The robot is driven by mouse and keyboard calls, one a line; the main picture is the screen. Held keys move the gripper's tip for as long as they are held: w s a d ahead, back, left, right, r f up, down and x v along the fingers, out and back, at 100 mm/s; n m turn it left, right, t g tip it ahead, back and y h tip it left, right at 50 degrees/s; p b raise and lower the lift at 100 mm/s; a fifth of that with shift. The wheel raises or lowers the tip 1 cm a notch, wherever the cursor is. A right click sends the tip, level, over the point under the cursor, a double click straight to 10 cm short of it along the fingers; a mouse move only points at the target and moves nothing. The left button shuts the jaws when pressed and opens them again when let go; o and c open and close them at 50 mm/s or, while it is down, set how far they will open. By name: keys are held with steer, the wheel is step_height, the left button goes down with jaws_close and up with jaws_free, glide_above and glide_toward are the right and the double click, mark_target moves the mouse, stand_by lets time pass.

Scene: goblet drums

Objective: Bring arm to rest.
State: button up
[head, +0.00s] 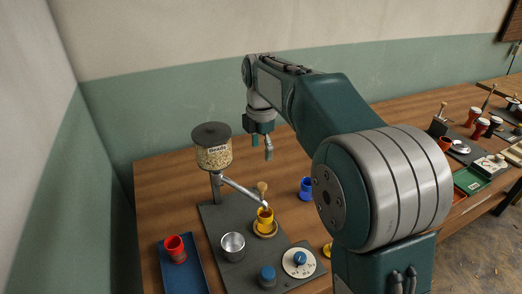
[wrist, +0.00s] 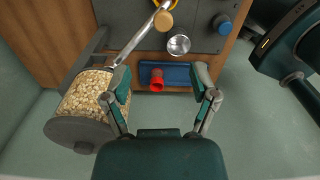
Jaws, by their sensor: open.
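My gripper (head: 261,145) hangs from the raised arm above the wooden table, in front of the green wall band. Its two fingers are spread with nothing between them. In the wrist view my gripper (wrist: 162,76) shows both fingers apart, with the red goblet drum (wrist: 157,84) and blue tray (wrist: 178,75) seen far below between them. In the head view the red drum (head: 175,248) stands on the blue tray (head: 186,272) at the front left. A yellow drum (head: 265,220) stands on the dark board, and a blue drum (head: 306,188) stands behind it to the right.
A lidded grain jar (head: 214,153) on a post stands left of my gripper. A metal cup (head: 233,245), blue knob (head: 267,275) and white disc (head: 299,262) sit on the dark board (head: 215,222). A green tray (head: 470,181) lies right. My arm hides part of the table.

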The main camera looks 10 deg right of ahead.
steer(key=s+d+r+m+t, duration=0.2)
steer(key=s+d+r+m, duration=0.2)
steer(key=s+m, duration=0.25)
steer(key=s+d+f+m+t, duration=0.1)
steer(key=s+d+f+m, duration=0.1)
steer(key=s+m, duration=0.6)
steer(key=s+d+f+m+t, duration=0.2)
steer(key=s+m, duration=0.6)
steer(key=s, duration=0.5)
steer(key=shift+s+d+f+t, duration=0.2)
steer(key=shift+d+f+t, duration=0.1)
steer(key=shift+d+f, duration=0.45)
